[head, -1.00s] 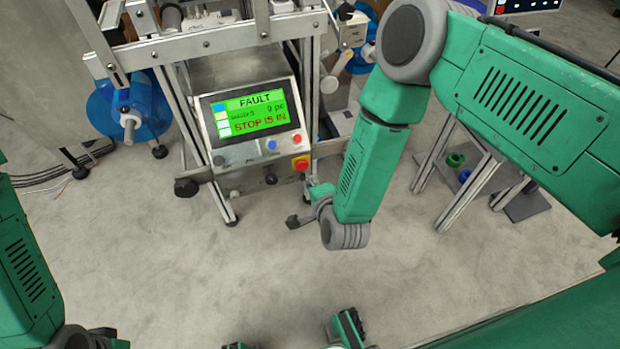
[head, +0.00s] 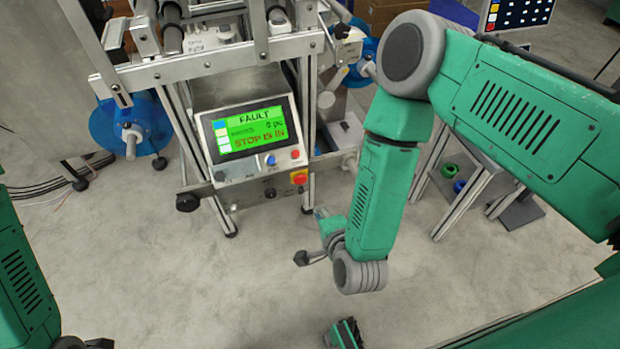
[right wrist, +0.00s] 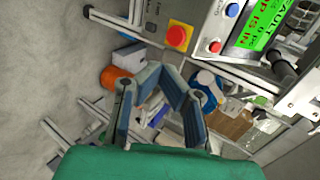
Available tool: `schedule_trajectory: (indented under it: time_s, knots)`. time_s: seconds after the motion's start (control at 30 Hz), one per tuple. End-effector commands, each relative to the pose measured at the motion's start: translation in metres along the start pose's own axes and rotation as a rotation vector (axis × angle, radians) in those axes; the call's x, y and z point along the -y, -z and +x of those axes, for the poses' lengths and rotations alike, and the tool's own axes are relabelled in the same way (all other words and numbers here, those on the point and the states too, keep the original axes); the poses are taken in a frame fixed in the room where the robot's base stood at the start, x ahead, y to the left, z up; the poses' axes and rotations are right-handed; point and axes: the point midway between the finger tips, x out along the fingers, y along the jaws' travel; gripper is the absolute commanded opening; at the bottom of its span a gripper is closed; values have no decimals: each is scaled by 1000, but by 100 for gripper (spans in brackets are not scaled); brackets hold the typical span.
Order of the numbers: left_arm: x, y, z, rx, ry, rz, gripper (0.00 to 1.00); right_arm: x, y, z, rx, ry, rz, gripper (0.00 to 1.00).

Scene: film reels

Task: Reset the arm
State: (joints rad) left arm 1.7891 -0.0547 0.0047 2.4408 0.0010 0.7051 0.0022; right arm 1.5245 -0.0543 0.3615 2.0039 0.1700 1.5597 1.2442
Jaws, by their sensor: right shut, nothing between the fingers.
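My right arm (head: 383,190) hangs from the right in the head view, its forearm pointing down in front of the machine. My right gripper (head: 320,213) is small and partly hidden beyond the wrist. It lies below the red stop button (head: 299,177), apart from the machine's panel. In the right wrist view the gripper (right wrist: 160,76) is shut with nothing held. The red button on its yellow base (right wrist: 178,36) lies beyond the fingertips.
The machine's control panel (head: 247,130) shows FAULT and STOP IS IN on a green screen. A metal stand (head: 455,195) is at the right. The grey floor (head: 190,290) in front is clear.

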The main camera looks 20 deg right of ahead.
Motion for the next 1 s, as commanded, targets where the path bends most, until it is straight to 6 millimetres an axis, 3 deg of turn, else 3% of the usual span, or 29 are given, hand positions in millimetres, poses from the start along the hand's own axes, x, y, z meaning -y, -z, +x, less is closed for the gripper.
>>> schedule_trajectory:
  time_s: [0.23,0.37,0.47,0.6,0.7,0.8,0.9,1.0]
  knots:
    - [0,0,-2,0,0,0,40,-1,2,-2,7,-16,-31,0]
    - [0,1,-13,0,0,0,40,-11,12,-22,69,-137,-256,0]
    - [0,1,-27,0,0,0,40,-26,33,-56,175,-298,-563,0]
    - [0,2,-44,0,0,0,40,-48,73,-120,388,-530,-992,0]
    - [0,3,-53,0,0,0,40,-55,100,-166,551,-657,-1218,0]
    - [0,3,-58,0,0,0,40,-59,118,-199,680,-735,-1354,0]
    - [0,3,-60,0,0,0,40,-61,126,-217,754,-772,-1418,0]
    - [0,3,-59,0,0,0,40,-62,129,-222,778,-782,-1438,0]
